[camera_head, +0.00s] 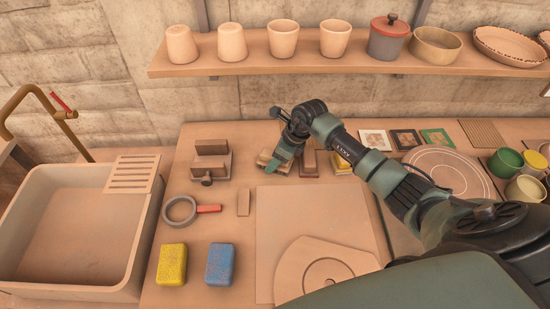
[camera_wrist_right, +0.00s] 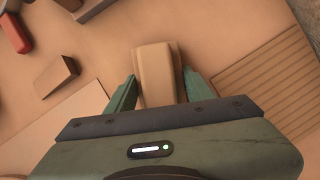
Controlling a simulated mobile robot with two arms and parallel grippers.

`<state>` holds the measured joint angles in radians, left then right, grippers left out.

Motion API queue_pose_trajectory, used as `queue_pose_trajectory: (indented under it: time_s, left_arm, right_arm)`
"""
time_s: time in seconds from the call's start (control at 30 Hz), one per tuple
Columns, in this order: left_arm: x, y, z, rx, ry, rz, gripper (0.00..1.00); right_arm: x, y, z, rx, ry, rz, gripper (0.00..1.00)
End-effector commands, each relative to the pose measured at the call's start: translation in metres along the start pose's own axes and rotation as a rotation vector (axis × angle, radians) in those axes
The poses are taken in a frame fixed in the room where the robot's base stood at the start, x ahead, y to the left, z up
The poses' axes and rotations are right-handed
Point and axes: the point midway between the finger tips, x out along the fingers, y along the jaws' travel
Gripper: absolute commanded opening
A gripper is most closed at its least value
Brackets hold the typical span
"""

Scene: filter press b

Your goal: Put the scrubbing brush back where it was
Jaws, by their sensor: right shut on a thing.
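The scrubbing brush (camera_wrist_right: 155,72) is a tan block. In the right wrist view it stands between the two green fingers of my right gripper (camera_wrist_right: 158,92), which is shut on it. In the head view my right gripper (camera_head: 276,160) is at the back of the worktop, left of a dark brown block (camera_head: 309,163). Part of the brush (camera_head: 264,160) shows beside the fingers. Its bristles are hidden, and I cannot tell whether it touches the worktop. My left gripper is not in view.
A ridged board (camera_wrist_right: 268,88) lies right of the brush in the wrist view. A wooden clamp-like piece (camera_head: 210,160), a red-handled ring (camera_head: 180,210), a small wooden wedge (camera_head: 243,202), yellow (camera_head: 171,264) and blue (camera_head: 220,264) sponges are nearby. A shelf (camera_head: 250,65) of pots hangs above.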

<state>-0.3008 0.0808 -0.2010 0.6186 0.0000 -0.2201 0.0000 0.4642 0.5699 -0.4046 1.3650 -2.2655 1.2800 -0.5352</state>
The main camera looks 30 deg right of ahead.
Motion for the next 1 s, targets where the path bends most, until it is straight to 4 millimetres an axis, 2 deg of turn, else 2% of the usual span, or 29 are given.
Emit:
queue_pose_trajectory:
  time_s: [0.03,0.1,0.37,0.53,0.67,1.0]
  left_arm:
    - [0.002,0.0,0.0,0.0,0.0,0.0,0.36]
    - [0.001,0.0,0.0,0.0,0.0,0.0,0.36]
    - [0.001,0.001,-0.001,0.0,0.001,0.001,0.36]
    - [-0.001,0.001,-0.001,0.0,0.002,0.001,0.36]
    - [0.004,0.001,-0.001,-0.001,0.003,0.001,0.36]
    - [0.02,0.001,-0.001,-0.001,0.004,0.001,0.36]
  right_arm:
    - [0.001,0.0,0.0,0.0,0.0,-0.001,0.58]
    - [0.001,0.0,0.0,0.0,0.0,0.0,0.74]
    - [0.0,0.0,0.0,0.0,0.0,0.0,0.74]
    - [-0.007,-0.001,0.001,-0.001,-0.001,-0.002,0.74]
    - [-0.028,-0.002,0.0,-0.003,-0.001,-0.004,0.74]
    - [-0.098,-0.001,0.0,-0.002,0.0,-0.004,0.74]
